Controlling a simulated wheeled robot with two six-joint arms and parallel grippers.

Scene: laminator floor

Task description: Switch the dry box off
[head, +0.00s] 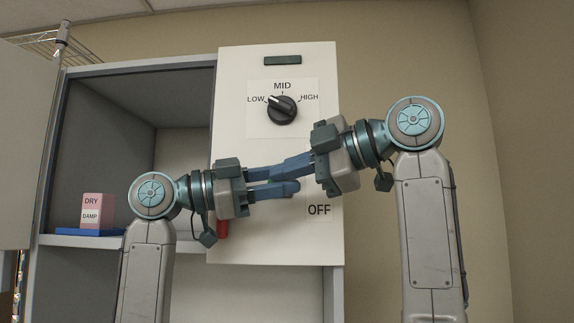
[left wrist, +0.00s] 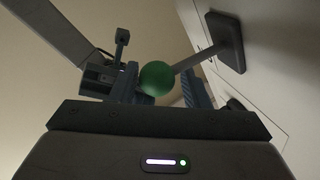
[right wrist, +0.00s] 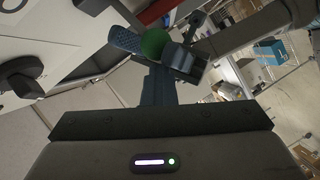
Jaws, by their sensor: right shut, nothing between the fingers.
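The dry box's white panel (head: 235,120) carries a black dial (head: 282,110) whose white mark points toward LOW, and an OFF label (head: 319,210) lower down. A lever's green ball (left wrist: 157,78) stands out from the panel on a rod with a dark base (left wrist: 226,42). The ball also shows in the right wrist view (right wrist: 155,43). My left gripper (head: 274,181) is open, its fingers on either side of the ball; I cannot tell if they touch it. My right gripper (head: 279,168) is shut and empty, its tips close to the left gripper's. Both grippers mostly hide the lever in the head view.
A red handle-like piece (head: 222,229) shows at the panel's lower left. The open shelf compartment (head: 185,150) on the left holds a pink DRY/DAMP box (head: 98,206) on a blue tray (head: 85,232). A dark window (head: 282,60) sits above the dial. Bare wall is on the right.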

